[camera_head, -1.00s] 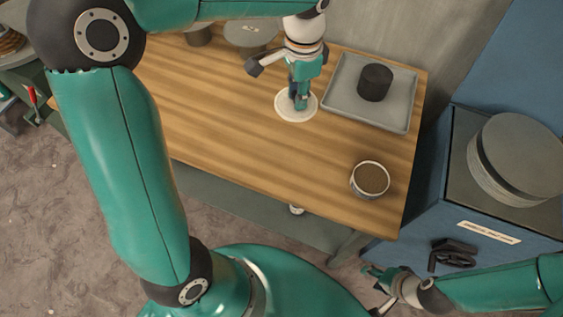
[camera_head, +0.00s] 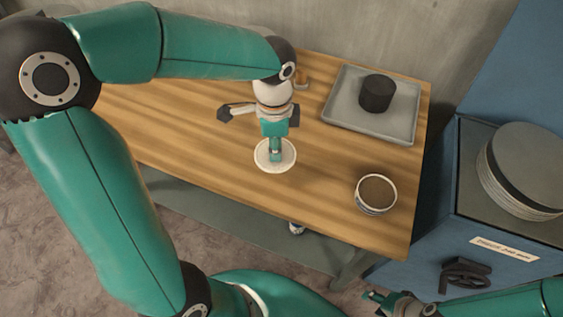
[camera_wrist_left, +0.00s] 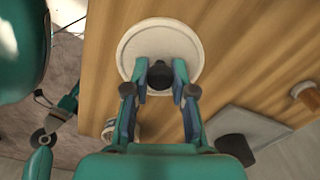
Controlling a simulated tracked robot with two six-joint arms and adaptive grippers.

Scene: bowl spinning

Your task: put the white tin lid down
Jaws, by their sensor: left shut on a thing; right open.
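The white tin lid (camera_head: 287,157) is a round flat disc over the wooden table, in front of the tray. In the left wrist view the lid (camera_wrist_left: 160,35) shows a raised rim and a dark knob (camera_wrist_left: 160,76) in its middle. My left gripper (camera_head: 275,152) points down and is shut on this knob. I cannot tell whether the lid touches the table. An open round tin (camera_head: 376,194) with brown contents stands at the table's right front. My right gripper (camera_head: 372,298) is open and empty, low at the bottom right, away from the table.
A grey tray (camera_head: 345,116) with a black cylinder (camera_head: 377,93) stands at the table's back right. The table between lid and tin is clear.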

